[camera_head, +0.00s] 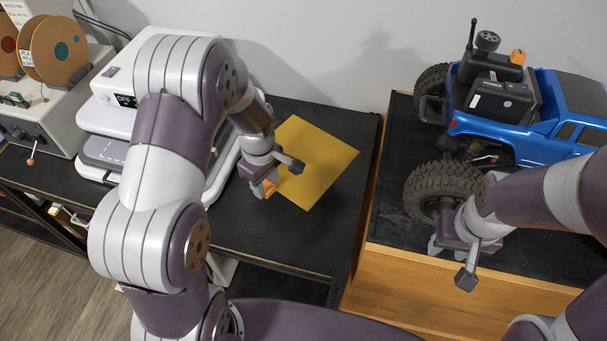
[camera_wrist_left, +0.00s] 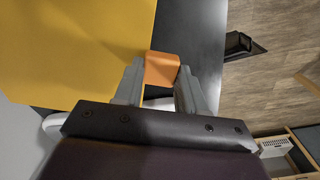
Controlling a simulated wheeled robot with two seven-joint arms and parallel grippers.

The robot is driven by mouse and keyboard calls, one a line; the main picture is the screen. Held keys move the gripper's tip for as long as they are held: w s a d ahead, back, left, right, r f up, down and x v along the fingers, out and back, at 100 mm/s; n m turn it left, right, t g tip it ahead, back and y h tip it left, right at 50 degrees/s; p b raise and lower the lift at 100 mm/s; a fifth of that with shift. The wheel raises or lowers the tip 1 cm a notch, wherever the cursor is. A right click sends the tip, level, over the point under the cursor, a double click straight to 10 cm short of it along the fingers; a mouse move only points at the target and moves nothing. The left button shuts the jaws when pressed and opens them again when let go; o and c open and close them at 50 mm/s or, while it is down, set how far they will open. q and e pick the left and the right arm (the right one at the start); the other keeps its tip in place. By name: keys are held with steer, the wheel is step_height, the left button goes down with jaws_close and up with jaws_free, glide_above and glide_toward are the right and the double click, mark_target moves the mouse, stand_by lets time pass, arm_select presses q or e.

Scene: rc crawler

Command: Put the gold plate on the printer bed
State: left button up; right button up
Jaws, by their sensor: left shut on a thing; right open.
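The gold plate (camera_head: 320,160) is a flat square over the black bench top, right of the printer. My left gripper (camera_head: 264,187) is shut on its orange tab (camera_wrist_left: 162,68), at the plate's near left edge. The plate fills the upper left of the left wrist view (camera_wrist_left: 70,50). I cannot tell whether the plate touches the bench. The white printer (camera_head: 112,118) stands at the left, with a grey bed-like surface (camera_head: 104,150); my left arm hides much of it. My right gripper (camera_head: 455,258) is open and empty in front of the truck's near wheel.
A blue crawler truck (camera_head: 545,115) stands on the wooden bench (camera_head: 400,275) at right. The black bench top (camera_head: 280,232) is clear near the plate. Spools (camera_head: 58,48) and a control box (camera_head: 40,115) stand at far left.

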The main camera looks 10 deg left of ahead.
arm_select(q)
steer(key=shift+s+f, duration=0.2)
steer(key=shift+f, duration=0.55)
steer(key=p, duration=0.2)
glide_above(271, 213)
steer(key=f, duration=0.5)
steer(key=shift+w+f, duration=0.1)
steer(key=shift+w, duration=0.15)
steer(key=f, duration=0.4)
steer(key=shift+s+f, duration=0.25)
steer(key=shift+s, duration=0.15)
steer(key=shift+w+f, duration=0.2)
steer(key=o, duration=1.2)
steer(key=shift+s+r, duration=0.1)
arm_select(e)
steer(key=shift+w+r, duration=0.25)
steer(key=shift+r, duration=0.4)
